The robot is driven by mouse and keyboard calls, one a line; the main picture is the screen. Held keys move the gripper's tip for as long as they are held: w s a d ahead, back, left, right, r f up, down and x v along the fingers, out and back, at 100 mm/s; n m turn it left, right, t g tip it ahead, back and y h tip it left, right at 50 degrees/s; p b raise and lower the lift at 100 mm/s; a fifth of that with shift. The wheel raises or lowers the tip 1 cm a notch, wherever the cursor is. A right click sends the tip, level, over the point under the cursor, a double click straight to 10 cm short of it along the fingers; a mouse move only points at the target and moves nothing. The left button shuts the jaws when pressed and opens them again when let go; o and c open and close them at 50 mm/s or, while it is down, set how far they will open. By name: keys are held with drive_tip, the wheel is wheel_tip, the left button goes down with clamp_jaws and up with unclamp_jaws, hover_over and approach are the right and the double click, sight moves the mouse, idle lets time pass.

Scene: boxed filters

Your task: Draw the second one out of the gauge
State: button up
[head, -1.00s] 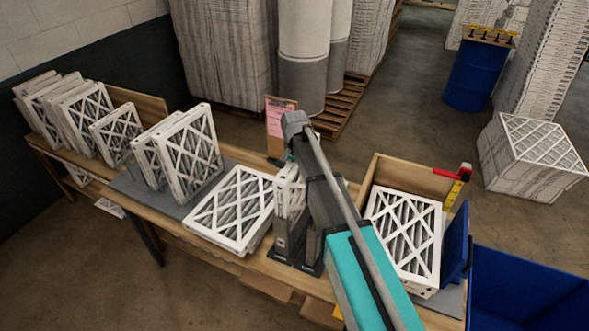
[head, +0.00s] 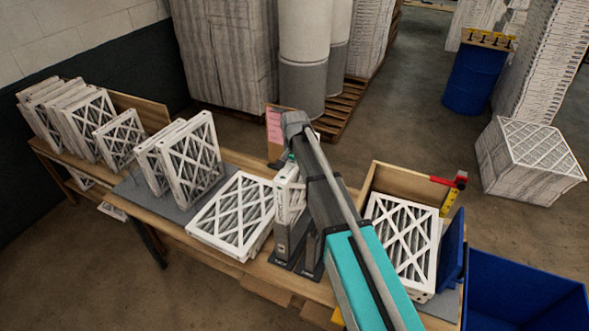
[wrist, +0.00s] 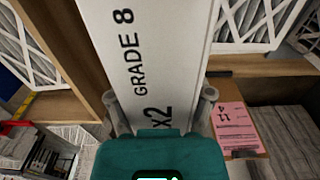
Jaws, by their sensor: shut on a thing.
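The gauge (head: 283,240) is a dark grey slotted stand on the bench, partly hidden behind my arm. A white pleated filter (head: 288,195) stands upright at it, its lower part between the gauge's uprights. In the wrist view the filter's white edge (wrist: 150,55) reads "GRADE 8" and "x2". My gripper (wrist: 160,104) is shut on this filter, one finger on each side of the edge. In the head view my arm covers most of the gripper. I cannot tell whether the filter's bottom is clear of the gauge.
A filter lies flat (head: 234,214) left of the gauge. Upright filters (head: 190,160) stand further left on a grey mat. Right of my arm, a wooden box (head: 395,178) holds filters, beside a blue bin (head: 525,290). A pink-sheeted clipboard (head: 275,130) stands behind the gauge.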

drive_tip(key=shift+r, duration=0.2)
drive_tip(key=o, duration=1.2)
drive_tip(key=shift+f, duration=0.15)
wheel_tip(320, 180, down, 16)
drive_tip(key=b, duration=1.6)
drive_tip(key=shift+r, duration=0.2)
